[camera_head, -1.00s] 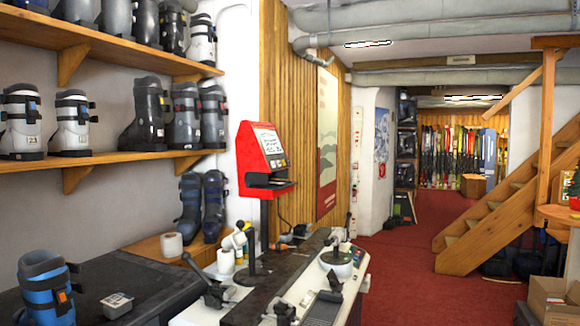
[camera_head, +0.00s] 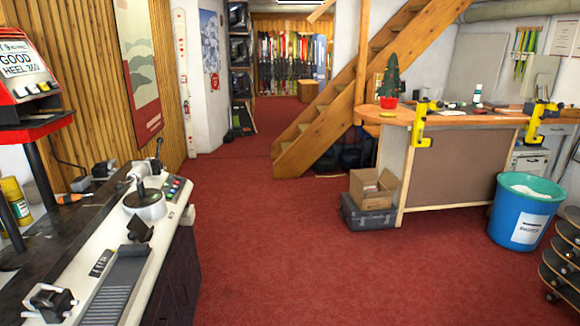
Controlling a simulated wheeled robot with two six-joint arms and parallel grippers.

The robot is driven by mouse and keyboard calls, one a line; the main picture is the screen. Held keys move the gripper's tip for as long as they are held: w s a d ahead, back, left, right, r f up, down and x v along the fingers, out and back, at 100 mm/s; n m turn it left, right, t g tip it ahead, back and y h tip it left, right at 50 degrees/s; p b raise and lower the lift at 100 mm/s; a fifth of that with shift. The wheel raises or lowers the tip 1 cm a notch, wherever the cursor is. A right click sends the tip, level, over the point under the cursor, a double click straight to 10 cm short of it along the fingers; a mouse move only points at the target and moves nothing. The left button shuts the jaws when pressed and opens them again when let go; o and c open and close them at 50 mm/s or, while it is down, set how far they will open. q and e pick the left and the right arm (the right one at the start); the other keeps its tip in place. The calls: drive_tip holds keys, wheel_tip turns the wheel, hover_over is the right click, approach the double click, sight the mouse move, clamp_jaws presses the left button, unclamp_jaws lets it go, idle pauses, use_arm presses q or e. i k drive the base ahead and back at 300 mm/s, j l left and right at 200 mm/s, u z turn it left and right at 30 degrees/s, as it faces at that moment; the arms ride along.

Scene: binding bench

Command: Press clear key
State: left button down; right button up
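A red display unit (camera_head: 32,128) stands on a dark post at the left edge, partly cut off. Its screen (camera_head: 22,60) reads "GOOD HEEL 360". A row of small keys (camera_head: 36,88) sits below the screen; their labels are too small to read. A small keypad (camera_head: 173,187) with coloured keys sits on the pale bench machine (camera_head: 128,266); its labels are also unreadable. I cannot tell which key is the clear key. Neither of my grippers is in view.
The red carpet (camera_head: 290,230) is open in the middle. A workbench (camera_head: 460,117) with yellow clamps stands at the right, with a blue bin (camera_head: 522,222) by it. A cardboard box (camera_head: 374,190) lies on a dark case (camera_head: 366,215) near wooden stairs (camera_head: 335,95).

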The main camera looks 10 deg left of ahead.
sight(53, 85)
drive_tip(key=i, duration=0.85)
drive_tip(key=i+l, duration=0.1)
drive_tip(key=i, duration=0.8)
drive_tip(key=i+u, duration=0.25)
drive_tip(key=i, duration=0.3)
drive_tip(key=i+u, duration=0.25)
drive_tip(key=i, duration=0.3)
drive_tip(key=i+l+u, duration=0.25)
drive_tip(key=i, duration=0.3)
drive_tip(key=i+j+u, duration=0.1)
drive_tip(key=u, duration=0.35)
drive_tip(key=i+u, duration=0.3)
drive_tip(key=u, duration=0.2)
drive_tip(key=i+l+u, duration=0.1)
drive_tip(key=u, duration=0.35)
drive_tip(key=i+l+u, duration=0.2)
drive_tip(key=u, duration=0.3)
drive_tip(key=i+l+u, duration=0.25)
drive_tip(key=i+u, duration=0.25)
drive_tip(key=k, duration=0.1)
